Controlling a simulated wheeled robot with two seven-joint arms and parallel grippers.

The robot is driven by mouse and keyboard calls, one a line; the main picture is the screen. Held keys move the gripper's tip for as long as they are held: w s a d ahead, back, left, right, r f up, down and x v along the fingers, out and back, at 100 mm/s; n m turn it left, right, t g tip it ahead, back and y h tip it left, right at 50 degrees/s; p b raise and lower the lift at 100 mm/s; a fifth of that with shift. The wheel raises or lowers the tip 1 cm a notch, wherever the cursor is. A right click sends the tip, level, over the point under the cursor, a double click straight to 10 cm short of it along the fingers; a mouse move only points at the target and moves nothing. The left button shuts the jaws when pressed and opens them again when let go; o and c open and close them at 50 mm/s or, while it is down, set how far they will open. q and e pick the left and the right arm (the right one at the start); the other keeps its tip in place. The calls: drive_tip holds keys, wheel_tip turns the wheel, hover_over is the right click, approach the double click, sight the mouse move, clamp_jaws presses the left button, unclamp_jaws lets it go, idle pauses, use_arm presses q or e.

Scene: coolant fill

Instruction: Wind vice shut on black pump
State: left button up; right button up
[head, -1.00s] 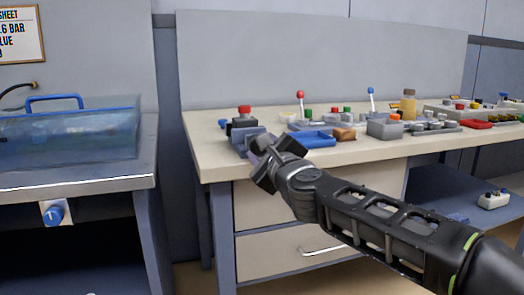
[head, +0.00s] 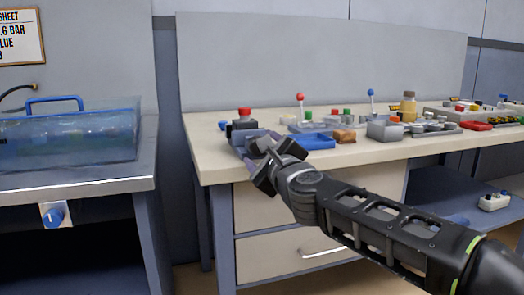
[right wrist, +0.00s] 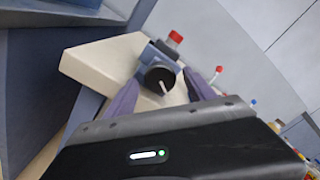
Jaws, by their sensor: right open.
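The vice (head: 242,138) is grey-blue and sits at the near left corner of the workbench. The black pump (head: 244,124) with a red cap stands upright at the vice, partly hidden. The right wrist view also shows the vice (right wrist: 172,62), the pump's red cap (right wrist: 175,37) and a round black knob (right wrist: 159,77) with a pale pin on the vice's front. My right gripper (head: 254,158) is open in front of the vice. In the right wrist view its purple fingers (right wrist: 160,80) are on either side of the knob, apart from each other. My left gripper is not in view.
Right along the workbench (head: 213,165) are a blue tray (head: 313,141), a red-topped lever (head: 300,101), a grey box (head: 384,130) and a tan bottle (head: 408,105). A clear blue tank (head: 70,135) stands on a separate table at the left, across a gap.

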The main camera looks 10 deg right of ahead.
drive_tip(key=s, duration=0.7)
drive_tip(key=shift+s+d+p, duration=0.25)
drive_tip(key=shift+s+p, duration=0.05)
